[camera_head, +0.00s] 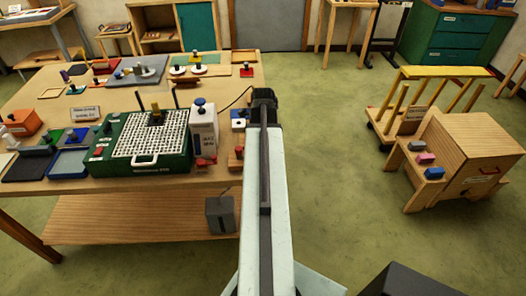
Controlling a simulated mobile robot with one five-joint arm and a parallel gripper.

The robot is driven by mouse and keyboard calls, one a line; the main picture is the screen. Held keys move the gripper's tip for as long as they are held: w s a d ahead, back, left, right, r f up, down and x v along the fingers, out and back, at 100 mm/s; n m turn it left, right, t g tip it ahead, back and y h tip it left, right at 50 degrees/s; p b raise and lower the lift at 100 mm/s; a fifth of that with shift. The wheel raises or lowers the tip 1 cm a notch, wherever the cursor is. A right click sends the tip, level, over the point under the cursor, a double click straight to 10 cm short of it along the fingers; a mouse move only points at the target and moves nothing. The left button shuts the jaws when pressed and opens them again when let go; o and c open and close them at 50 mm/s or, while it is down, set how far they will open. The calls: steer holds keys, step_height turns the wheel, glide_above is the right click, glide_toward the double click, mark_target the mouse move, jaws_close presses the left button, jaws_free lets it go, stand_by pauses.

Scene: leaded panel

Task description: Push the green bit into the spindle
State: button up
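A green grinder-like machine (180,163) with a white grid top stands near the table's front edge. A small dark-and-yellow piece sits upright on the grid. I cannot make out the spindle for certain. Small coloured pieces stand in trays to the machine's left, and a small greenish one (46,138) is among them; I cannot tell whether it is the green bit. My gripper (264,97) is the dark end of my outstretched arm, at the table's right edge, right of the machine. Its fingers are too small and dark to read, and my arm hides part of what lies below.
The wooden table (225,82) also bears a white bottle-like box with a blue knob (204,125), right of the machine, and several trays. A wooden cart (475,140) with coloured blocks stands right. Green floor (335,130) between table and cart is clear.

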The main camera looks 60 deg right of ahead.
steer(key=shift+r, duration=0.1)
jaws_close()
steer(key=shift+r+p, duration=0.85)
steer(key=shift+p, duration=0.05)
stand_by(0.8)
steer(key=shift+r+p, duration=0.8)
steer(key=shift+r, duration=0.05)
steer(key=c, duration=0.9)
jaws_free()
steer(key=shift+w+f, duration=0.1)
steer(key=shift+c, duration=0.2)
jaws_close()
